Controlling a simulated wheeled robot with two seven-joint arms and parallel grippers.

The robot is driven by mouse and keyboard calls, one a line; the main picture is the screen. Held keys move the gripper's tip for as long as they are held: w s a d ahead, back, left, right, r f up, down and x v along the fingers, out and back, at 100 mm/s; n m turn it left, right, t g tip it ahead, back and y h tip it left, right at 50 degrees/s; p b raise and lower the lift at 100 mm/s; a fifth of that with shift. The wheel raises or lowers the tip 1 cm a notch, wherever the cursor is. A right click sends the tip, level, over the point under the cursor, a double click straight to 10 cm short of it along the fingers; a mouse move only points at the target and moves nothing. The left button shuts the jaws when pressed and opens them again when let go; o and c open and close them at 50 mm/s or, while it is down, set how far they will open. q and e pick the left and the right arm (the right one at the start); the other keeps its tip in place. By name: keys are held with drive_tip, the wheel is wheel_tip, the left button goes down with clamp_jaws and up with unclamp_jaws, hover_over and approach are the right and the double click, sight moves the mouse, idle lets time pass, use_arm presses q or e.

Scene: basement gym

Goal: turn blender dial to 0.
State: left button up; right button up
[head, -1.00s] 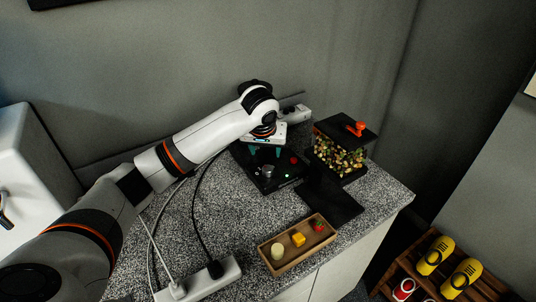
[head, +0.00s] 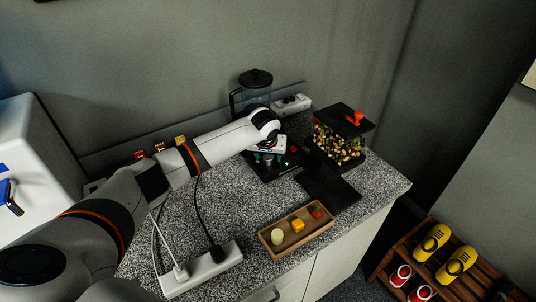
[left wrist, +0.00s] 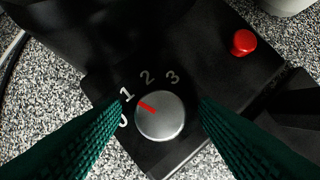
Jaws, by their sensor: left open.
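The blender (head: 256,88) stands at the back of the counter, with a dark jug and black lid. Its black base shows in the left wrist view (left wrist: 195,50). The silver round dial (left wrist: 161,118) there has a red mark that points up-left at the 1; the numbers 0 to 3 curve around it. My left gripper (head: 268,158) is over the front of the base. Its green fingers (left wrist: 162,102) are open, one on each side of the dial, with visible gaps. In the head view my gripper hides the dial. My right gripper is not in view.
A red button (left wrist: 243,42) is on the base. A black-lidded container of mixed pieces (head: 338,146) stands to the right. A wooden tray (head: 270,245) with small items and a white power strip (head: 205,272) lie in front. Cables run behind the strip.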

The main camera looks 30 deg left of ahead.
use_arm(q)
drive_tip(key=shift+c, duration=0.3)
drive_tip(key=c, duration=0.9)
drive_tip(key=shift+r+n+p, duration=0.15)
drive_tip(key=shift+n+p, duration=0.15)
drive_tip(key=shift+p, duration=0.25)
drive_tip(key=n+y+p, duration=0.1)
drive_tip(key=n+p, duration=0.1)
drive_tip(key=shift+d+n+g+p, duration=0.15)
drive_tip(key=shift+n+g+p, duration=0.15)
drive_tip(key=shift+p, duration=0.1)
drive_tip(key=shift+w+n+g+y+p, duration=0.1)
drive_tip(key=shift+n+g+y+p, duration=0.2)
drive_tip(key=shift+n+p, duration=0.6)
drive_tip(key=shift+w+n+g+y, duration=0.1)
drive_tip(key=shift+n+g+y, duration=0.25)
drive_tip(key=shift+n, duration=1.05)
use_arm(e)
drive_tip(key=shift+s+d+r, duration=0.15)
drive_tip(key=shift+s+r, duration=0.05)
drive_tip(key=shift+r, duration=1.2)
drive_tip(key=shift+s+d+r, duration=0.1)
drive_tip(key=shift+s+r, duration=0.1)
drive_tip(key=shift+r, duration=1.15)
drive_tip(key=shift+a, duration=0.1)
